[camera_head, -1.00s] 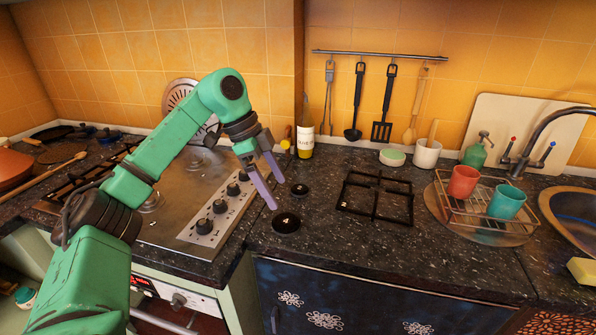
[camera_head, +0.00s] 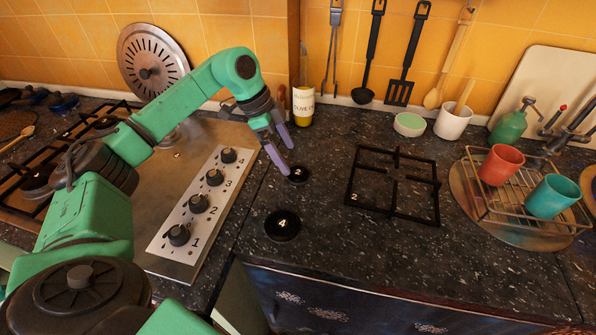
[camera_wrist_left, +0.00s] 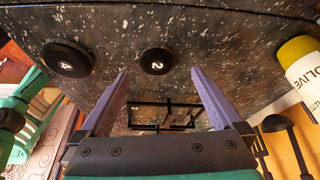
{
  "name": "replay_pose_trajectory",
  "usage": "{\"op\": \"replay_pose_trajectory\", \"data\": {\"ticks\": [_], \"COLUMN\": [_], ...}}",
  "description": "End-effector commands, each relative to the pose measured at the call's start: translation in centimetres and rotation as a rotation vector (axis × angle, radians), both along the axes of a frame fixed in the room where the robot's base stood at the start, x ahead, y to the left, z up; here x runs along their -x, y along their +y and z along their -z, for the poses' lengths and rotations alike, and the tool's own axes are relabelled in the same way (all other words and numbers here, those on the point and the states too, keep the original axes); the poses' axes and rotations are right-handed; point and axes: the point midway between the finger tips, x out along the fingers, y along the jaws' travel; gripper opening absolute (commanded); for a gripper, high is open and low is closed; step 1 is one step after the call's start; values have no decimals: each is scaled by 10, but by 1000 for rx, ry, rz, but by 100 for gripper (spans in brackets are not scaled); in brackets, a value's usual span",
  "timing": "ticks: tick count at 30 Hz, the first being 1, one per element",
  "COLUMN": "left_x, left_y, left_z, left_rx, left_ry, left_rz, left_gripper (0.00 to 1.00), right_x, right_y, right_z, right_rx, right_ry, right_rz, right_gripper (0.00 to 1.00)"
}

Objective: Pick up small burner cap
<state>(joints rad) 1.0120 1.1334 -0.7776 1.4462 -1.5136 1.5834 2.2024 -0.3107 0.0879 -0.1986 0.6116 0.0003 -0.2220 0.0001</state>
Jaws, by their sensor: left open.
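The small burner cap (camera_head: 298,175), a black disc marked 2, lies flat on the dark speckled counter right of the stove. A larger black cap (camera_head: 282,225), marked 4, lies nearer the counter's front edge. My left gripper (camera_head: 286,157) is open and empty, its purple fingers pointing down just behind and left of the small cap, partly overlapping it in the head view. In the left wrist view the small cap (camera_wrist_left: 155,61) shows between and beyond the open fingertips (camera_wrist_left: 160,72), apart from them; the larger cap (camera_wrist_left: 66,58) is left of it. My right gripper is not in view.
A black pan grate (camera_head: 393,187) lies right of the caps. The stove's knob panel (camera_head: 200,215) is to the left. An olive oil bottle (camera_head: 303,104) stands behind the gripper. A wire rack with cups (camera_head: 500,164) is at the right. Counter between grate and caps is clear.

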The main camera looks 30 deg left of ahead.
Motion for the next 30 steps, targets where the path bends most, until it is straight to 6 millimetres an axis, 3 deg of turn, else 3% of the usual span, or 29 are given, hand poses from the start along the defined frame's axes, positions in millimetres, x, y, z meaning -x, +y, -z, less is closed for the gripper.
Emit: {"op": "replay_pose_trajectory", "data": {"ticks": [5,9,15,21,22,30], "left_x": [1,-3,-4,-4,-4,-4], "left_y": [-12,-18,-19,-18,-18,-18], "left_z": [27,47,49,49,49,46], "left_rx": [0,0,0,0,0,-1], "left_ry": [5,2,0,0,0,-1], "left_rz": [3,2,1,1,1,1], "left_gripper": [100,100,100,24,16,16], "right_x": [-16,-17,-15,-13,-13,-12], "right_y": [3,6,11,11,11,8], "right_z": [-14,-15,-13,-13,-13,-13], "right_rx": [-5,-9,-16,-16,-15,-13], "right_ry": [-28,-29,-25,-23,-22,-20], "right_rz": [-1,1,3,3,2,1], "right_gripper": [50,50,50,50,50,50]}}
